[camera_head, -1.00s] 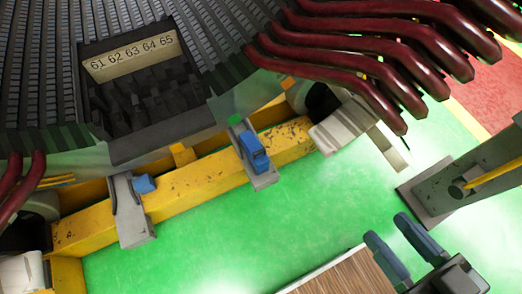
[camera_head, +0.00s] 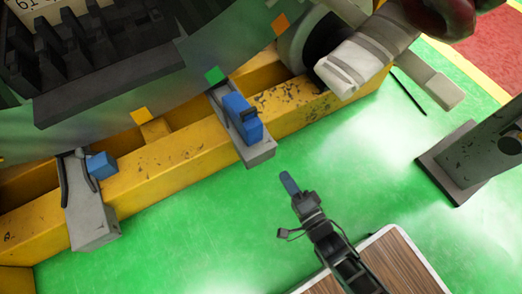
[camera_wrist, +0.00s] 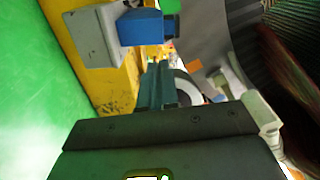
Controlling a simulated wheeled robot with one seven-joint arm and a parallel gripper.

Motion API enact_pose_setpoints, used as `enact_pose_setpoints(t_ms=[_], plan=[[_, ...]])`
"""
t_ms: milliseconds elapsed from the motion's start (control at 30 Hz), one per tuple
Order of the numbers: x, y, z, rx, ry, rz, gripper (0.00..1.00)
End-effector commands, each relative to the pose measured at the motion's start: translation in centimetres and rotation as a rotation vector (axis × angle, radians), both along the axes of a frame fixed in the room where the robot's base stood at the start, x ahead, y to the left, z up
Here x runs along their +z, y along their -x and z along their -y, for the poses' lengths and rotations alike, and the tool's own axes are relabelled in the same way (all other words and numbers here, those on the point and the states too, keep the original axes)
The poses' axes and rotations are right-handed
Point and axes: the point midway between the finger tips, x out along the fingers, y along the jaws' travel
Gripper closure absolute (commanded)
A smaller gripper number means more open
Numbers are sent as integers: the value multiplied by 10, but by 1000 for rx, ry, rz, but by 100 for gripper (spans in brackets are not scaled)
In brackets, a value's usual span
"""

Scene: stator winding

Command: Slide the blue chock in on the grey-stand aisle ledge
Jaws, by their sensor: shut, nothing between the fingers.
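The blue chock (camera_head: 242,118) sits on the middle grey ledge (camera_head: 258,154), which juts from the yellow beam on the side nearer the grey stand (camera_head: 478,152). A green marker (camera_head: 214,75) is just behind it on the housing. In the wrist view the blue chock (camera_wrist: 140,27) and ledge (camera_wrist: 94,38) are at the top, ahead of the fingers. My gripper (camera_head: 290,184) is shut and empty, over the green floor to the lower right of the ledge, apart from the chock. In the wrist view my gripper (camera_wrist: 157,86) shows its fingers together.
A second grey ledge (camera_head: 92,225) with another blue block (camera_head: 101,165) is at the left. The yellow beam (camera_head: 180,160) runs below the large dark stator housing. A pale clamp-like part (camera_head: 355,62) overhangs at upper right. A wood-topped table (camera_head: 392,255) is under my arm.

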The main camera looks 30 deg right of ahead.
Motion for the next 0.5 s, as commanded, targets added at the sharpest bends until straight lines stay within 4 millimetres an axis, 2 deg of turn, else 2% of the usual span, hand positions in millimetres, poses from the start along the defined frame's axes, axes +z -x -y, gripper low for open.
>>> enact_pose_setpoints(t_ms=[33,100,367,500], plan=[[-20,-10,3,2,-38,7,100],[-30,-18,4,6,-81,13,100],[-35,-36,7,8,-124,20,100],[-36,-58,7,7,-123,22,100]])
